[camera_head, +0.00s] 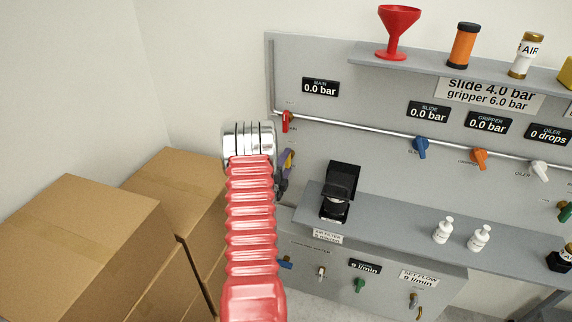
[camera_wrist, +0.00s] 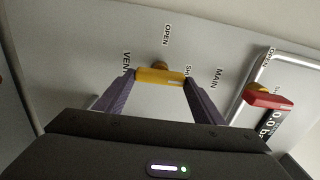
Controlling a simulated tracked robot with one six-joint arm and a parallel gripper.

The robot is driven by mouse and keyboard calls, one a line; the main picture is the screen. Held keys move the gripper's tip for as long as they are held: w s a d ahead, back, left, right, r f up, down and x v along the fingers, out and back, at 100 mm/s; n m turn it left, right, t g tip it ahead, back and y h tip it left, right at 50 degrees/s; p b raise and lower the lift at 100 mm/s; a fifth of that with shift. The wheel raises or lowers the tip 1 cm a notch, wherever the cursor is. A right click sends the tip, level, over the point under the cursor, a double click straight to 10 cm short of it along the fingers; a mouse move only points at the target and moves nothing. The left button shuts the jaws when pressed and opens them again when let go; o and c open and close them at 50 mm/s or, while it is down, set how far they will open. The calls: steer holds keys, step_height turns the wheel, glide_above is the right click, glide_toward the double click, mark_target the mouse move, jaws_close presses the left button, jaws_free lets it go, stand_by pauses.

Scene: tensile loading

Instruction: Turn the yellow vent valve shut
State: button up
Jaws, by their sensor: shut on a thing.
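The yellow vent valve (camera_wrist: 160,77) is on the grey panel in the wrist view, its handle lying between the fingers of my gripper (camera_wrist: 160,82). The dark purple fingers are closed on the two ends of the handle. The panel label reads OPEN above the valve; a label starting "SH" shows by its right end, partly hidden by a finger. VENT is lettered to the left. In the head view a small bit of yellow (camera_head: 288,160) shows beside my gripper (camera_head: 284,172); my red-sleeved arm hides most of that area.
The red main valve (camera_wrist: 268,97) is just right of my gripper; it also shows in the head view (camera_head: 287,121). A pipe runs along the panel (camera_head: 380,170). A shelf (camera_head: 385,222) with a black device (camera_head: 340,190) juts out at right. Cardboard boxes (camera_head: 85,245) stand at left.

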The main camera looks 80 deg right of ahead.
steer(key=shift+s+f, duration=0.2)
stand_by(0.3)
steer(key=o, duration=1.1)
steer(key=shift+w+r, duration=0.1)
steer(key=shift+c, duration=0.2)
steer(key=shift+a, duration=0.1)
steer(key=w+a, duration=0.1)
steer(key=a, duration=1.2)
steer(key=shift+w+a, duration=0.15)
steer(key=shift+a, duration=0.15)
